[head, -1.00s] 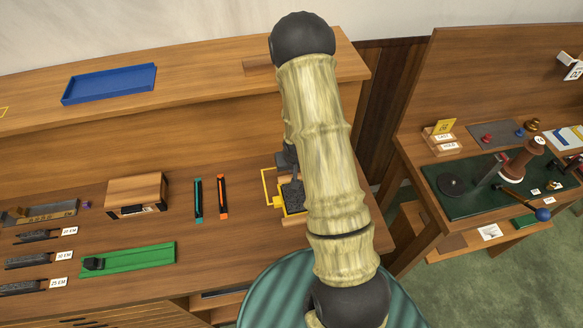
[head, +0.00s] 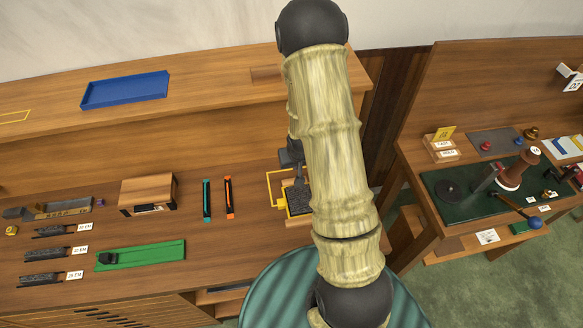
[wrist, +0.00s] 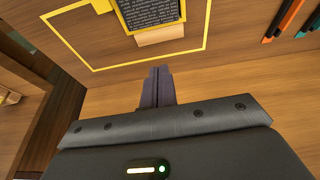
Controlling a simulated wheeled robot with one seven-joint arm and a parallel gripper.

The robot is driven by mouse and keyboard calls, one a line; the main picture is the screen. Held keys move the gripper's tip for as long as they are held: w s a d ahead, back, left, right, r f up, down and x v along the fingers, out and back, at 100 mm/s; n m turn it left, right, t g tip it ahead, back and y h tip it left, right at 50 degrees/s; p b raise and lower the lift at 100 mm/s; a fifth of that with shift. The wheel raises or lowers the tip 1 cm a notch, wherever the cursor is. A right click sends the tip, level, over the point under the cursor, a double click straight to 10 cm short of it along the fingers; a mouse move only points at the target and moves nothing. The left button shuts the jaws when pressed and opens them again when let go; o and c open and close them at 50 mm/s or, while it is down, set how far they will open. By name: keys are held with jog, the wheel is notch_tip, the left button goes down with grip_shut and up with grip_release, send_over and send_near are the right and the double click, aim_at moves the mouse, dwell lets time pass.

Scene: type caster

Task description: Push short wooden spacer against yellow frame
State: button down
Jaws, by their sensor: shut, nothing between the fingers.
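A short pale wooden block (wrist: 160,37) lies beside the dark lettered slab (wrist: 148,12) in the wrist view; it looks like the spacer. A thick yellow edge (wrist: 101,5) shows by the slab, and a thin yellow outline (wrist: 75,55) surrounds this area on the bench. In the head view the slab (head: 298,203) and yellow outline (head: 270,188) are partly hidden by my arm. My gripper (wrist: 156,72) is shut and empty, its fingertips pointing toward the block. In the head view my gripper is mostly hidden.
Teal (head: 207,200) and orange (head: 229,197) tools lie left of the outline. A wooden box (head: 147,193) and green tray (head: 140,255) are farther left. A blue tray (head: 125,90) sits on the upper shelf. The bench's right edge is close by.

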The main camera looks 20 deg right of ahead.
jog(key=a+f+n+g+h, duration=0.1)
jog(key=a+n, duration=0.1)
jog(key=n, duration=0.2)
jog(key=s+a+f+n+g+h, duration=0.1)
jog(key=a+f+n, duration=0.1)
jog(key=a+n, duration=0.1)
jog(key=a+f+n+g+h, duration=0.1)
jog(key=a+f+n, duration=0.1)
jog(key=a+n, duration=0.1)
jog(key=shift+s+a+n, duration=0.15)
jog(key=shift+a+n, duration=0.05)
jog(key=shift+n, duration=0.6)
jog(key=a+n+h, duration=0.1)
jog(key=n, duration=0.1)
jog(key=a+n+h, duration=0.1)
jog(key=a+n, duration=0.1)
jog(key=n, duration=0.1)
jog(key=shift+a+r, duration=0.15)
jog(key=shift+a, duration=0.15)
jog(key=a+r+n+t+h, duration=0.1)
jog(key=a+r+n+h, duration=0.1)
jog(key=a+n, duration=0.3)
jog(key=shift+a+r+n+t+h, duration=0.3)
jog(key=shift+a+n+h, duration=0.1)
jog(key=shift+n, duration=0.3)
jog(key=shift+d, duration=0.1)
